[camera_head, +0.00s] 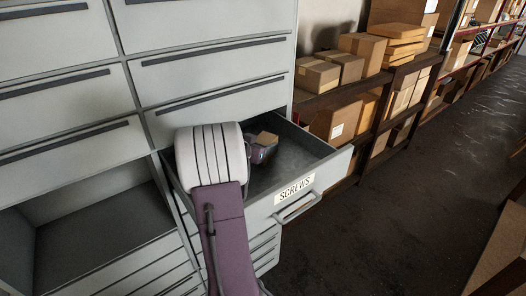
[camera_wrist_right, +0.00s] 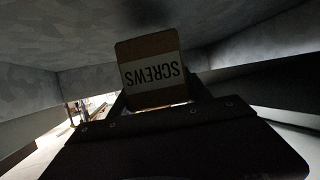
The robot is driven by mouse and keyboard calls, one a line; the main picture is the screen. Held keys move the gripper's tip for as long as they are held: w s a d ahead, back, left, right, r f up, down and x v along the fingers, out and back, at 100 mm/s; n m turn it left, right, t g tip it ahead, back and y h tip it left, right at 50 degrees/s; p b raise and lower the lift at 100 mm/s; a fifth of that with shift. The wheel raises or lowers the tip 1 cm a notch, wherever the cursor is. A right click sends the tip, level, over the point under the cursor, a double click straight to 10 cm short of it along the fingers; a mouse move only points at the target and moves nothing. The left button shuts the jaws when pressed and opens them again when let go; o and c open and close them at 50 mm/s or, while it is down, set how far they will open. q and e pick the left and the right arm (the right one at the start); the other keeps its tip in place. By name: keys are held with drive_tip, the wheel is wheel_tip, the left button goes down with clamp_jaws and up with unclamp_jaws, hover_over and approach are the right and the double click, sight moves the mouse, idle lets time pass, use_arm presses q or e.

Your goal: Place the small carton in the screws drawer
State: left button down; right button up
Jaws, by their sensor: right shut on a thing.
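The screws drawer (camera_head: 312,166) is pulled open from the grey cabinet, with a SCREWS label and a handle on its front. My right arm reaches over its left part, and my right gripper (camera_head: 262,150) is inside the drawer opening. The small carton (camera_head: 267,138) is brown and shows at the gripper's tip in the head view. In the right wrist view the carton (camera_wrist_right: 150,68) carries a white SCREWS label, upside down, and sits between the fingers. The gripper is shut on it. Whether the carton touches the drawer floor I cannot tell. My left gripper is not in view.
The grey cabinet (camera_head: 210,70) has more closed drawers above and below. An open empty compartment (camera_head: 90,230) is at the lower left. Shelves with cardboard boxes (camera_head: 362,48) run along the back right.

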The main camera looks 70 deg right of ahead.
wheel_tip(320, 180, down, 2)
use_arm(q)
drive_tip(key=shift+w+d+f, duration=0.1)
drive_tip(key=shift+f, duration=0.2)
use_arm(e)
drive_tip(key=shift+w+d+f, duration=0.1)
drive_tip(key=shift+d+f, duration=0.05)
drive_tip(key=shift+f, duration=0.05)
drive_tip(key=shift+f, duration=0.15)
drive_tip(key=o, duration=1.6)
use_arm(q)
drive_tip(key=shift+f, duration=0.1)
use_arm(e)
drive_tip(key=shift+o, duration=0.3)
